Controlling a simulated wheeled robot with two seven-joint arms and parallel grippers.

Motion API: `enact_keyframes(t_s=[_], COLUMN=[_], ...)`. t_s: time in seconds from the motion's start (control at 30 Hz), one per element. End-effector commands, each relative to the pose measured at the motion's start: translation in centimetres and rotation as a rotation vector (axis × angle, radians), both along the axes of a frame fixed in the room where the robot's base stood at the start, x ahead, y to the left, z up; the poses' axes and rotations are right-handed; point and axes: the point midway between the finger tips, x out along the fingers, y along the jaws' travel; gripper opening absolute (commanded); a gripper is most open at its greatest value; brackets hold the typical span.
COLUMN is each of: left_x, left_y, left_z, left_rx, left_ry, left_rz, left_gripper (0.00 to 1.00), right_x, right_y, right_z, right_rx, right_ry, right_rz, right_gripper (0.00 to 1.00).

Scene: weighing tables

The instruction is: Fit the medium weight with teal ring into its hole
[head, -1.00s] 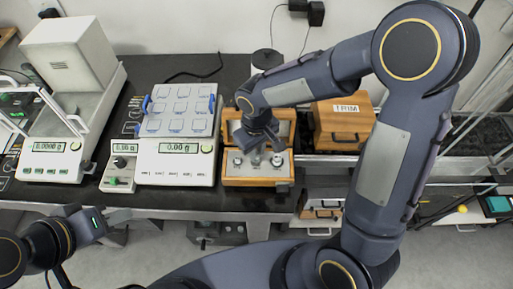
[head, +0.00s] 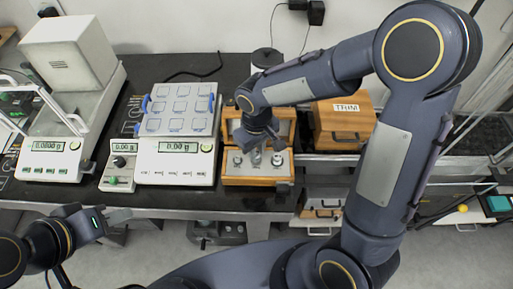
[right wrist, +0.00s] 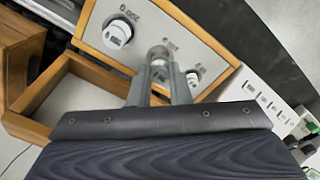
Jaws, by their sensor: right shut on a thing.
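The wooden weight box (head: 257,181) stands open on the dark table, with a pale panel (right wrist: 221,52) in it. My right gripper (right wrist: 160,88) is over this panel, shut on a small grey metal weight (right wrist: 158,54). I take this to be the medium weight; its teal ring cannot be made out. The weight is at the middle place of the panel, between two other weights (right wrist: 117,33) and (right wrist: 193,80). Whether it is in its hole or just above cannot be told. My left gripper (head: 100,222) is away at the lower left, in front of the table; its jaws are unclear.
A scale (head: 175,163) with a tray of square pads (head: 180,108) stands left of the box. An enclosed balance (head: 55,146) is further left. A wooden box marked TRIM (head: 343,125) stands to the right.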

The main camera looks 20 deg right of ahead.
Motion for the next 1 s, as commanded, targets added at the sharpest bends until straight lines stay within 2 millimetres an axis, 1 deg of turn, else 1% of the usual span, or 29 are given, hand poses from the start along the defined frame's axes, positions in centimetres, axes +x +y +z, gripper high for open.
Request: enact_keyframes(t_s=[0.37, 1.0], left_x=[0.0, 0.0], left_y=[0.0, 0.0], left_z=[-0.2, -1.9], left_rx=[0.0, 0.0], left_ry=[0.0, 0.0], left_rz=[0.0, 0.0], left_gripper=[0.35, 0.35], right_x=[0.0, 0.0], right_y=[0.0, 0.0], right_z=[-0.2, -2.2], right_rx=[0.0, 0.0], right_ry=[0.0, 0.001], right_rz=[0.0, 0.0], right_gripper=[0.0, 0.0])
